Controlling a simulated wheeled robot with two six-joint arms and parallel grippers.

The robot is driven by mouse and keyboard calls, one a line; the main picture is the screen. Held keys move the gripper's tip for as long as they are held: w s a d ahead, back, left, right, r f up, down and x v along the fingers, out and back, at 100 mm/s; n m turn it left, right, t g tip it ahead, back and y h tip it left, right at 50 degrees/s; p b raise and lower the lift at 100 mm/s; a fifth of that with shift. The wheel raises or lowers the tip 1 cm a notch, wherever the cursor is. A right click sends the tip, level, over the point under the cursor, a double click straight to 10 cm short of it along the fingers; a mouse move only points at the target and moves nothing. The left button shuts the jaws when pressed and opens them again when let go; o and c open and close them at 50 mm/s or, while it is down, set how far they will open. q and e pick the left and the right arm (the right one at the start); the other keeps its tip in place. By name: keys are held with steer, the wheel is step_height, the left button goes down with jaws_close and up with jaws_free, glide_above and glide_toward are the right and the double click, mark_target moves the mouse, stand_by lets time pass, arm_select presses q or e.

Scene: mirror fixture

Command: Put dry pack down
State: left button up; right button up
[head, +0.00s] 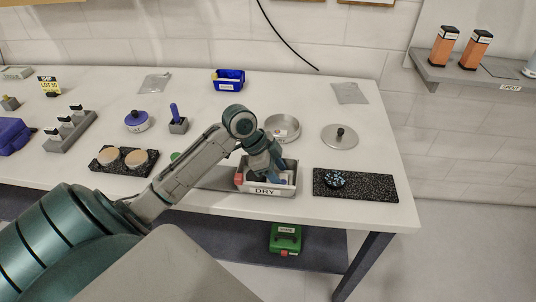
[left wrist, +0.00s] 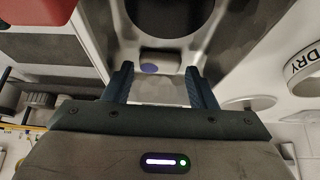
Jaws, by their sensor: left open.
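Part of the bin's contents is hidden behind the gripper in the head view. My right gripper is in neither view.
A black speckled mat (head: 375,186) with a dark round item lies right of the bin. Behind stand a round metal dish (head: 282,127), a lid with a knob (head: 340,136) and a blue bin (head: 228,80). Flat grey packets (head: 350,93) lie at the back.

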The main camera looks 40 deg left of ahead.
arm_select(q)
steer(key=b+v, duration=0.1)
steer(key=v, duration=0.8)
steer(key=shift+a+r+b, duration=0.2)
steer(key=shift+b, duration=0.1)
steer(key=shift+v, duration=0.8)
steer(key=shift+s+r, duration=0.1)
